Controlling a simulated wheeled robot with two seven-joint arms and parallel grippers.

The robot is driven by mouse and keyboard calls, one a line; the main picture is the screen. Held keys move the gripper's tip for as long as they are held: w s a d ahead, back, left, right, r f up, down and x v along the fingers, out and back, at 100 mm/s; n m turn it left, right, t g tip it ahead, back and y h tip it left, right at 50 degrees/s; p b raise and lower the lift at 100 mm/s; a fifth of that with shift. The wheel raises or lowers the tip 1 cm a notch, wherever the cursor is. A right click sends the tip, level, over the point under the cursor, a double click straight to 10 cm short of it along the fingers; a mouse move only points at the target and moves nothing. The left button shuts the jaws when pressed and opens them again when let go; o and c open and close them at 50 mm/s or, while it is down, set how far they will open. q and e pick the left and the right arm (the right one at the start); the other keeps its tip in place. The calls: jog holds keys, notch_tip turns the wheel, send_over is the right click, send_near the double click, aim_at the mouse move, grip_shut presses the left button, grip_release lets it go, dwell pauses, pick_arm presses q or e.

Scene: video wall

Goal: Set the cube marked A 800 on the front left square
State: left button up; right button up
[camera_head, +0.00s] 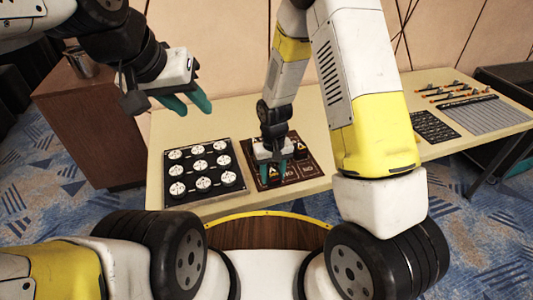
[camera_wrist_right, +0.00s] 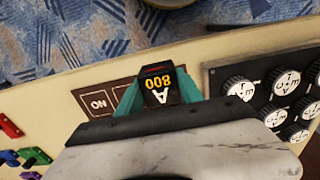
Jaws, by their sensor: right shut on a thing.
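The cube marked A 800 (camera_wrist_right: 158,85) is black with yellow lettering and a red mark on top. In the right wrist view it sits between the teal fingers of my right gripper (camera_wrist_right: 157,98), which is shut on it. The brown board with outlined squares (camera_wrist_right: 98,101) lies beside and below it; the squares nearest the cube are partly hidden. In the head view my right gripper (camera_head: 272,164) is over the left part of the brown board (camera_head: 312,171). I cannot tell whether the cube touches the board. My left gripper (camera_head: 187,103) is open and empty, up at the left.
A black panel with several white round dials (camera_head: 202,168) lies left of the board. At the right are a black keypad panel (camera_head: 433,127), a grey ribbed mat (camera_head: 488,117) and several tools.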

jog(key=w, duration=0.1)
jog(key=w+a, duration=0.1)
jog(key=w, duration=0.3)
jog(key=shift+a+f, duration=0.25)
jog(key=shift+a, duration=0.15)
jog(key=shift+f, duration=1.75)
jog(key=shift+f, duration=0.1)
jog(key=o, duration=1.4)
